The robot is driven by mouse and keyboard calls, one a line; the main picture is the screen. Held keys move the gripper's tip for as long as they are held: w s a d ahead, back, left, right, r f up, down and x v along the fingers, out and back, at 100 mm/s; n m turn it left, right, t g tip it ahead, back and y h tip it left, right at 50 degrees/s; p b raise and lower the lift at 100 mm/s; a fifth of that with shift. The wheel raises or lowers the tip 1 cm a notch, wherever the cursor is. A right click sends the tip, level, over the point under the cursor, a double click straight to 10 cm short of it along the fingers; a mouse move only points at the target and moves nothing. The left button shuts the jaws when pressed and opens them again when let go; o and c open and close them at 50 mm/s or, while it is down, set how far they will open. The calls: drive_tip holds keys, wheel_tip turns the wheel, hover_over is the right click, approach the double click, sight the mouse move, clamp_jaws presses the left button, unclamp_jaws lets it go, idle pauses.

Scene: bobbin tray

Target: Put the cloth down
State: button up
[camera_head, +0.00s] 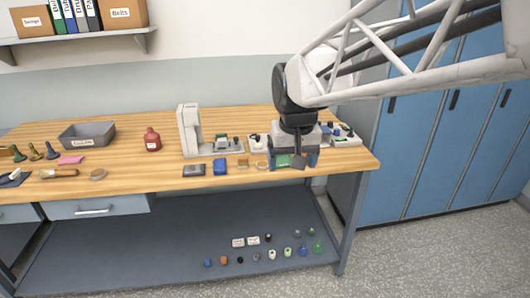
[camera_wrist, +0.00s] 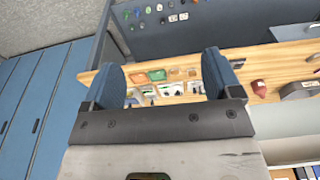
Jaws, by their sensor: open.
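My gripper (camera_head: 294,163) hangs over the right end of the wooden bench, pointing down. In the wrist view its two blue fingers (camera_wrist: 161,78) are wide apart, with no cloth between them. A flat pink piece (camera_head: 71,160), which looks like a cloth, lies on the bench at the left, well away from my gripper. A dark blue piece (camera_head: 10,181), perhaps also cloth, lies at the far left edge. A green item (camera_wrist: 157,75) and an orange item (camera_wrist: 138,78) show beyond the fingers, on the bench.
A grey bin (camera_head: 87,142), a red bottle (camera_head: 152,140) and a white machine (camera_head: 190,130) stand on the bench. Several bobbin-like items sit on the lower shelf (camera_head: 170,250). Blue lockers (camera_head: 430,130) stand right.

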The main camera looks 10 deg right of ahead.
drive_tip(key=s+d+f, duration=0.1)
drive_tip(key=s+f, duration=0.1)
drive_tip(key=s, duration=0.7)
drive_tip(key=s+d+f, duration=0.2)
drive_tip(key=s+f, duration=0.1)
drive_tip(key=s, duration=0.7)
drive_tip(key=shift+f+t, duration=0.3)
drive_tip(key=shift+t, duration=0.1)
drive_tip(key=shift+o, duration=0.4)
drive_tip(key=shift+w, duration=0.1)
